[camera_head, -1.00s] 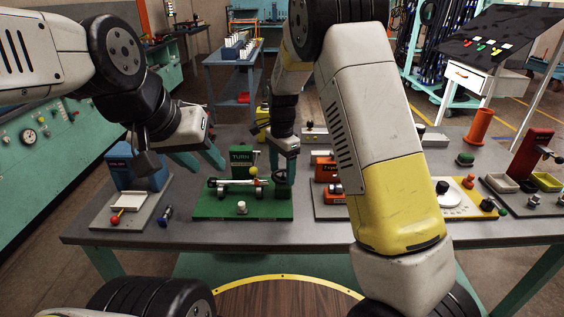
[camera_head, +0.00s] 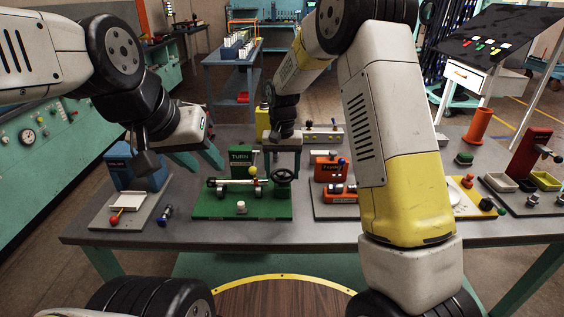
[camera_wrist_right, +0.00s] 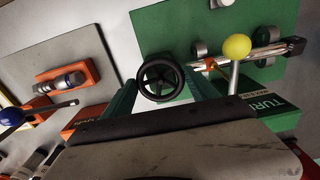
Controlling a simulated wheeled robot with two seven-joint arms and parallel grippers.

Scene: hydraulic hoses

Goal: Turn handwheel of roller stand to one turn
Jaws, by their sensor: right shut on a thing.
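The green roller stand (camera_head: 225,208) marked TURN sits on the grey table. It bears a rod on rollers, and a yellow ball on a post shows beside them. Its black spoked handwheel (camera_head: 284,177) is at the stand's right end. My right gripper (camera_wrist_right: 159,79) is over the handwheel, which also shows in the right wrist view (camera_wrist_right: 160,65). Its two green fingers are on opposite sides of the rim, shut on it. My left gripper (camera_head: 207,165) is open and empty, above the table behind and left of the stand.
To the left is a blue stand (camera_head: 138,168) on a grey plate with a red ball. Right of the handwheel is an orange fixture (camera_head: 327,168). My right forearm covers part of the table farther right. An orange cylinder (camera_head: 477,124) stands at the back right.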

